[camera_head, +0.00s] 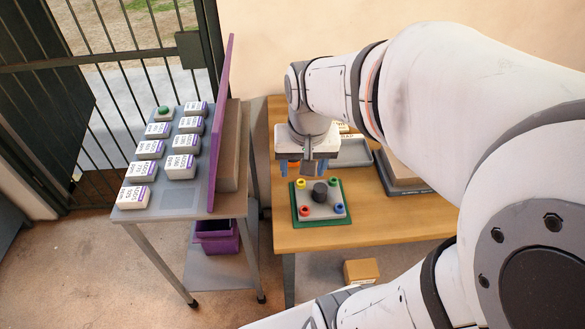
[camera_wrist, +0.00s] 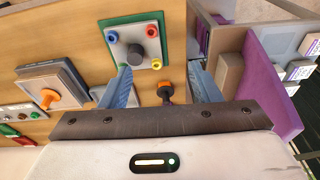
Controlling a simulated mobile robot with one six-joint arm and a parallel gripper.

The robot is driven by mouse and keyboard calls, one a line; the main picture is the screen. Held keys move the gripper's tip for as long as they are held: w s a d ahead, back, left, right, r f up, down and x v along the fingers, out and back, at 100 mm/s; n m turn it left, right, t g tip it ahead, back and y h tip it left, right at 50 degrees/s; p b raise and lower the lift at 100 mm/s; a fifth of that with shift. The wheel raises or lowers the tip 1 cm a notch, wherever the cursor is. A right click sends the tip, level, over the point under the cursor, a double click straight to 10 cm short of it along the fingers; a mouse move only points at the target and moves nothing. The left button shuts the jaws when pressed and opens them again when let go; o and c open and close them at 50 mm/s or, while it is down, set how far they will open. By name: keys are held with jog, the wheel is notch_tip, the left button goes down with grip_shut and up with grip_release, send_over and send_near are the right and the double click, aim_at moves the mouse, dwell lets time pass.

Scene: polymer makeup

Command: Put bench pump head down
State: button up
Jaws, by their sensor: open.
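My gripper (camera_head: 304,170) is open above the wooden bench, with its blue fingers apart and pointing down. The wrist view shows the gripper (camera_wrist: 160,68) with nothing clasped between its fingers. A grey block (camera_head: 313,209) with coloured ports and a dark round knob sits flat on a green base (camera_head: 341,218); the block also shows in the wrist view (camera_wrist: 124,36). A small black and orange part (camera_wrist: 166,92) shows between the fingers, apart from both; its contact with the bench is unclear. I cannot tell which of these is the pump head.
A wheeled cart (camera_head: 180,205) with several labelled white boxes and a tall purple panel (camera_head: 222,120) stands left of the bench. A grey unit with an orange knob (camera_wrist: 48,98) is on the bench. Bare wood (camera_head: 385,235) lies right of the green base. A cardboard box (camera_head: 361,270) is below.

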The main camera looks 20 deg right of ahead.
jog(key=s+a+r+n+t, duration=0.1)
jog(key=s+a+n, duration=0.2)
jog(key=s, duration=0.2)
jog(key=shift+s+a+r+n, duration=0.3)
jog(key=shift+r, duration=0.1)
dwell(1.0)
